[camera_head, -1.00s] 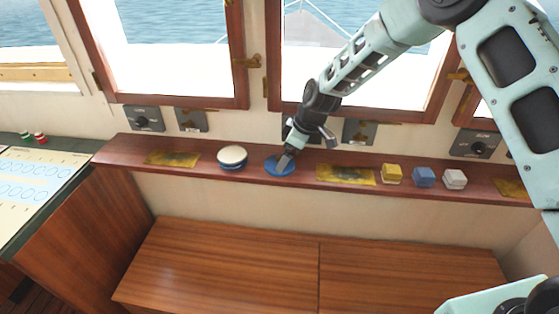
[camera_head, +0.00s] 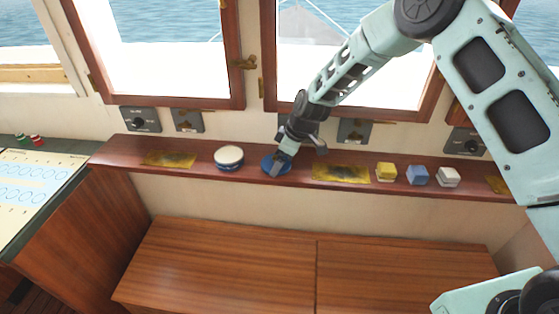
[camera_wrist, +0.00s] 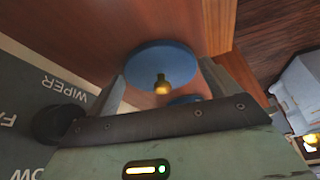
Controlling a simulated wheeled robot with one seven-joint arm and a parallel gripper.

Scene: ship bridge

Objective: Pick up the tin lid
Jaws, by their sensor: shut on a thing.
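The tin lid (camera_head: 268,164) is a blue disc over the wooden ledge, right of a round blue tin with a white top (camera_head: 229,158). In the wrist view the lid (camera_wrist: 148,62) shows a brass knob in its middle. My gripper (camera_head: 278,162) points down at the lid. In the wrist view my gripper (camera_wrist: 163,82) has one finger at each side of the lid and is shut on it. I cannot tell whether the lid is clear of the ledge. Part of another blue round thing (camera_wrist: 186,100) shows beyond the lid, mostly hidden.
The narrow ledge (camera_head: 210,173) runs under the windows. Yellow (camera_head: 386,172), blue (camera_head: 418,175) and white (camera_head: 448,177) small blocks stand to the right. Worn brass plates (camera_head: 340,173) lie flat on it. Switch boxes (camera_head: 354,131) line the wall close behind my gripper.

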